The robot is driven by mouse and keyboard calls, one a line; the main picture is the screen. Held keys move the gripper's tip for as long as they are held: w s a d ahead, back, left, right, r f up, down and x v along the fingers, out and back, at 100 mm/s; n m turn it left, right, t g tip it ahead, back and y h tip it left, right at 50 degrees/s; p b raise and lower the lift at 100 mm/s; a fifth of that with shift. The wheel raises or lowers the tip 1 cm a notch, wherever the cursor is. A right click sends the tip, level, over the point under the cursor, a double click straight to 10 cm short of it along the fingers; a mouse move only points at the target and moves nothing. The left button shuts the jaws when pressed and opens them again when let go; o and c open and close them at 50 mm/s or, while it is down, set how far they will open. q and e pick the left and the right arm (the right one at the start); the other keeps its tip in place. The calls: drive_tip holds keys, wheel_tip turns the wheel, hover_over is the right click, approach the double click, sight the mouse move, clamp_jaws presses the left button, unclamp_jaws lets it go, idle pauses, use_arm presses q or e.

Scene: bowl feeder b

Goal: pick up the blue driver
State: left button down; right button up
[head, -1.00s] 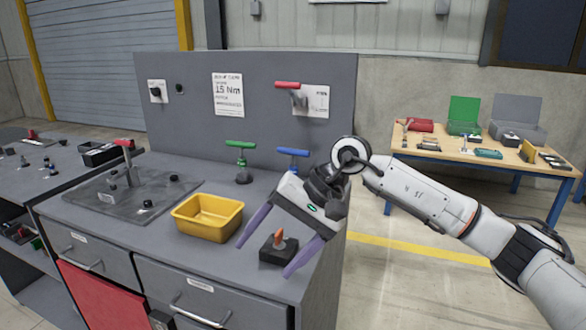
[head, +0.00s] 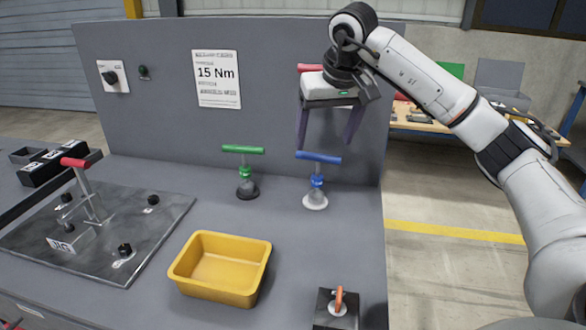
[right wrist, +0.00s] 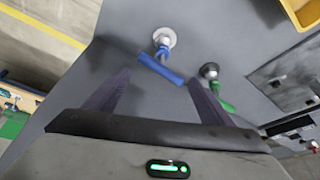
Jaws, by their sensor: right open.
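The blue driver (head: 317,158) stands upright on the grey bench at the back right, its T-handle on top and its foot in a round pale base. In the right wrist view the blue driver (right wrist: 160,68) lies just ahead of the fingertips, its bar slanting across the space between them. My right gripper (head: 326,145) points down above the driver with its fingers spread, open and empty. The gripper (right wrist: 158,82) shows both purple fingers in the wrist view. I cannot tell the exact gap to the handle. My left gripper is out of view.
A green driver (head: 243,160) stands close to the left. The upright panel (head: 270,110) rises right behind. A yellow bin (head: 220,284), a black block with an orange-handled part (head: 338,302) and a plate with a red-handled tool (head: 82,180) are on the bench. Bench between is clear.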

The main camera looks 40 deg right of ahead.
sight(326, 156)
drive_tip(key=x, duration=0.4)
drive_tip(key=shift+s+d+f, duration=0.1)
drive_tip(key=shift+s, duration=0.25)
drive_tip(key=x, duration=0.4)
drive_tip(key=shift+s+d+f, duration=0.15)
drive_tip(key=shift+d+f, duration=0.2)
drive_tip(key=shift+f, duration=0.35)
drive_tip(key=c, duration=1.2)
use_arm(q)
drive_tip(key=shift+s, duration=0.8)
use_arm(e)
clamp_jaws()
drive_tip(key=shift+r, duration=0.1)
